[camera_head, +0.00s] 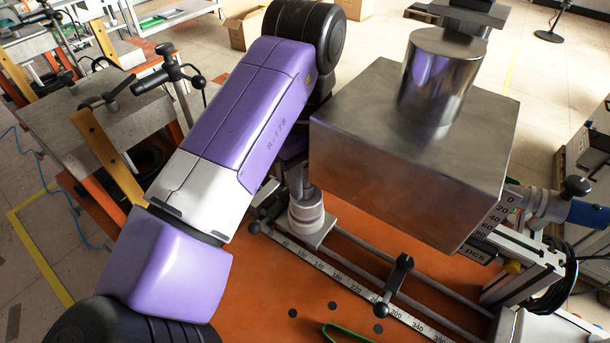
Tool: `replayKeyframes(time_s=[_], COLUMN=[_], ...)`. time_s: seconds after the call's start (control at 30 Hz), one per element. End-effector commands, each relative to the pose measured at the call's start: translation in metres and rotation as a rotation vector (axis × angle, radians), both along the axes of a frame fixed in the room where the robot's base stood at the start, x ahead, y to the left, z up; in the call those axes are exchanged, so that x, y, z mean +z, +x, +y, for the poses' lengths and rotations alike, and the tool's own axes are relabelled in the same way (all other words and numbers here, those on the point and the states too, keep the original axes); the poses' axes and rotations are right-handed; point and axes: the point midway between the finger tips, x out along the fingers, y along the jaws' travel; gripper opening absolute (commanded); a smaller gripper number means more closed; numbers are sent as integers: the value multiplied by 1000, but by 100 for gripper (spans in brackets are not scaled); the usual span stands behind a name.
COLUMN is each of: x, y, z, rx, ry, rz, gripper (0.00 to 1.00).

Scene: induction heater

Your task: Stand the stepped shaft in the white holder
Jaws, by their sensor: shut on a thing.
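My purple arm reaches up and over to a black wrist joint, then down behind a large metal block. My gripper (295,174) shows only in part beside the block's left side; its fingertips are not clear. It is shut, with a short grey metal piece, apparently the stepped shaft (301,191), below it. The white holder (307,217) is a round piece on a flat plate at the rail, directly below the gripper. The shaft's lower end looks to be at the holder's top; I cannot tell how deep it sits.
The large metal block (400,165) carries a shiny cylinder (440,85) and hides much behind it. Rails with a scale (350,285) and a black clamp handle (393,283) cross the orange table (260,300). A green loop (345,333) lies in front.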

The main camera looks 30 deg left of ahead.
Motion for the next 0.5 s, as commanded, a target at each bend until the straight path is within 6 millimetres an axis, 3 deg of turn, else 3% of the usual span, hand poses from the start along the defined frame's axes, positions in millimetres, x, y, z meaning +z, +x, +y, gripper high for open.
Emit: replayKeyframes(time_s=[0.37,0.4,0.5], x=[-8,-8,-9], y=[0,0,0], z=[0,0,0], rx=[0,0,0], ry=[0,0,0], rz=[-1,-1,1], gripper=[0,30,50])
